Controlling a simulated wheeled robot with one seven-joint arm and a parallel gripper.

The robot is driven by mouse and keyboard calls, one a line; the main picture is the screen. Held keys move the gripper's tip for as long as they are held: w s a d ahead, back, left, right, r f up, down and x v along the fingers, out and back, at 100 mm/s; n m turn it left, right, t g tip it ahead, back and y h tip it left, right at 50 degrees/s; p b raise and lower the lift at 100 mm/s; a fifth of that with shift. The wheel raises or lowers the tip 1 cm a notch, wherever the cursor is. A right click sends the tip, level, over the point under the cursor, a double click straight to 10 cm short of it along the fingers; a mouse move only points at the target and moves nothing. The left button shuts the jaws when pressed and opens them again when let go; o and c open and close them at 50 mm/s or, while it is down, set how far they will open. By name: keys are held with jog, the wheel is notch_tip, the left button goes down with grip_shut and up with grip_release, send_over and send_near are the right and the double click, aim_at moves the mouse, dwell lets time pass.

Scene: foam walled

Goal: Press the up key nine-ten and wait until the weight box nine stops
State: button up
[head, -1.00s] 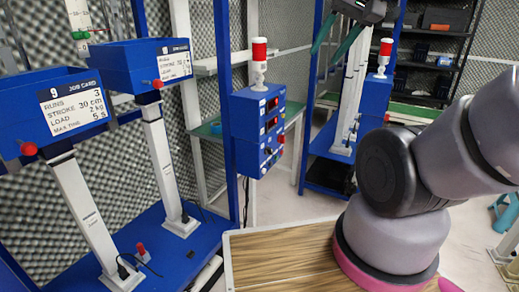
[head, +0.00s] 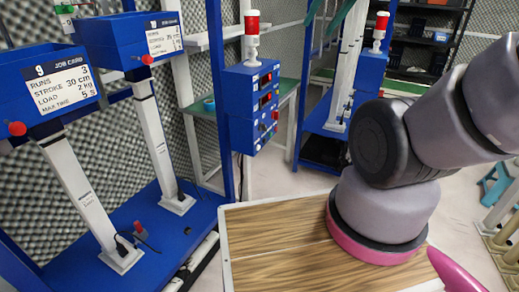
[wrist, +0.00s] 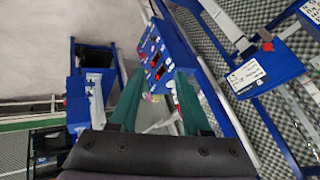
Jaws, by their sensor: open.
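Weight box nine (head: 35,75) is a blue box with a "9" job card and a red knob, up on a white post at the left of the head view. A blue control box (head: 236,110) with red displays and small keys stands right of it; it also shows in the wrist view (wrist: 172,48). The key labels are too small to read, so I cannot tell which is up key nine-ten. My gripper (wrist: 158,82) is open and empty, its green fingers pointing toward the control box, with no visible contact. In the head view only its finger ends show at the top edge.
A second blue box (head: 105,42) with a job card stands behind box nine. A red-topped beacon (head: 251,22) sits on the control box. A similar blue unit (head: 368,72) with a beacon stands farther right. A wood-grain top (head: 270,250) lies in front.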

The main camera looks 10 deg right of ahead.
grip_shut()
dwell(1.5)
